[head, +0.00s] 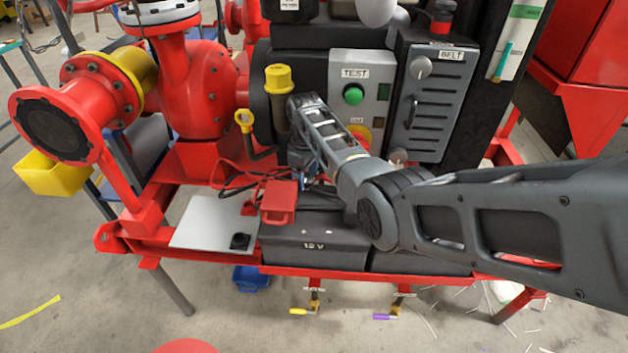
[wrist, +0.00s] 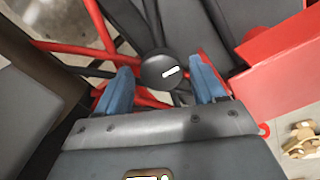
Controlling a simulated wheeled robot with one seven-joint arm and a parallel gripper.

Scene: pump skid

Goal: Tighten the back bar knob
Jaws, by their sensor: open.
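In the wrist view, a round black knob (wrist: 162,72) with a white mark on its top sits between the two blue fingers of my gripper (wrist: 166,88). The fingers are open, one to each side, with visible gaps in the picture. I cannot tell its height relative to the fingertips. In the head view, my gripper (head: 305,181) points down behind the 12 V battery (head: 315,238), beside the red terminal cover (head: 279,201). My arm and the cover hide the knob there, and no bar shows clearly.
Black and red cables (head: 238,190) run left of my gripper. A yellow-capped filler pipe (head: 278,92) and yellow dipstick handle (head: 244,122) stand close behind. The TEST panel (head: 358,90) and BELT cover (head: 432,100) rise behind my arm. A pale plate (head: 205,222) lies left of the battery.

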